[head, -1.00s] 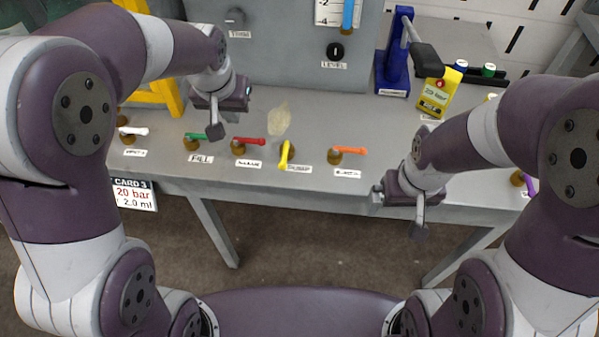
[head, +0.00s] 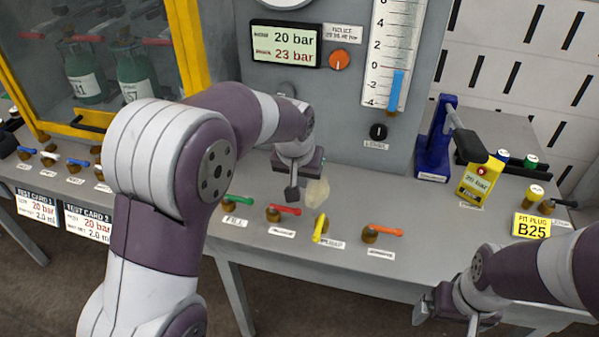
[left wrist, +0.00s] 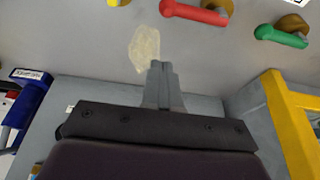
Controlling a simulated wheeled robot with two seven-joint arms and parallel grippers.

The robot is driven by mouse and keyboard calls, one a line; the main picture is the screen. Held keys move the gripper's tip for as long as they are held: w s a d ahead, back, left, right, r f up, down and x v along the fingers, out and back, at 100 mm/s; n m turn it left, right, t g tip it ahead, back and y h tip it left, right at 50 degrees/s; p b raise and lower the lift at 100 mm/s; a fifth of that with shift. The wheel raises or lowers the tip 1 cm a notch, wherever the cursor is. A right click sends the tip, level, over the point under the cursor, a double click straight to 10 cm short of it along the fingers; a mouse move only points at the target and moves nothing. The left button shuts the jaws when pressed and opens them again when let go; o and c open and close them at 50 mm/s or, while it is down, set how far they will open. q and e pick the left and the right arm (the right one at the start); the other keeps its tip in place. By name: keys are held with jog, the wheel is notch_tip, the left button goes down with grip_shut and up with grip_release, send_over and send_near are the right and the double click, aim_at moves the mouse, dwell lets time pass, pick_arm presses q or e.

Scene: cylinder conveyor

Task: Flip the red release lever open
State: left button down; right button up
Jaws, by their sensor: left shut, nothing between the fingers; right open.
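The red lever (head: 287,210) sits on a brass base on the grey bench, its handle pointing right. A small white label lies in front of it. In the left wrist view the red lever (left wrist: 195,13) shows at the top edge, apart from my fingers. My left gripper (head: 292,194) is shut and empty, just behind and above the red handle; its fingers (left wrist: 160,68) are together in the wrist view. I cannot tell whether it touches anything. My right gripper (head: 470,322) is open at the bottom right, in front of the bench edge and far from the lever.
The green lever (head: 238,201) is left of the red one, the yellow lever (head: 319,228) and orange lever (head: 385,231) right. A pale translucent patch (head: 317,192) lies beside my left fingers. The grey panel (head: 345,130) rises behind. A blue stand (head: 436,140) is further right.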

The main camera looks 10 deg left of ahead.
aim_at(284, 210)
pick_arm(q)
jog(key=shift+x, duration=1.2)
jog(key=shift+s+f+b, duration=0.3)
jog(key=shift+f, duration=0.05)
jog(key=shift+s+f, duration=0.15)
jog(key=shift+s, duration=1.45)
